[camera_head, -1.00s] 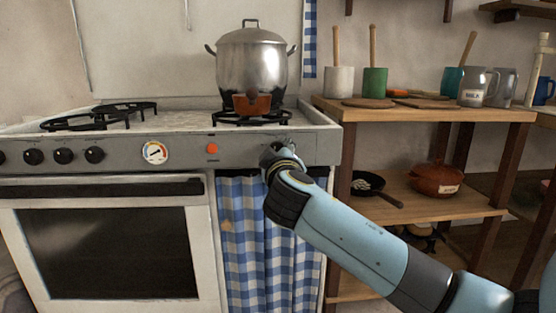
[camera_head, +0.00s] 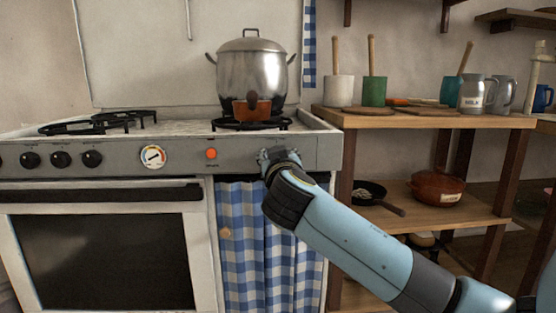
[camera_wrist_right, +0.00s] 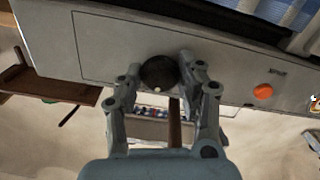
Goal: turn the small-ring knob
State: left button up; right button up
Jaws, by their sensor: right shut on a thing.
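The small-ring knob (camera_wrist_right: 159,72) is a dark round knob with a light mark on its edge, on the grey front panel of the stove (camera_head: 222,158). In the right wrist view it sits between the two fingers of my right gripper (camera_wrist_right: 160,70), which is shut on it. My left gripper is not in view.
Several other black knobs (camera_head: 61,159), a dial (camera_head: 153,156) and an orange light (camera_head: 211,154) lie left along the panel. A steel pot (camera_head: 251,70) and an orange-brown pan (camera_head: 252,109) are above. A wooden shelf (camera_head: 430,122) stands to the right.

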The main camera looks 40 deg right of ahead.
jog(key=shift+f, duration=0.15)
jog(key=o, duration=1.1)
jog(key=shift+o, duration=0.2)
jog(key=v, duration=1.2)
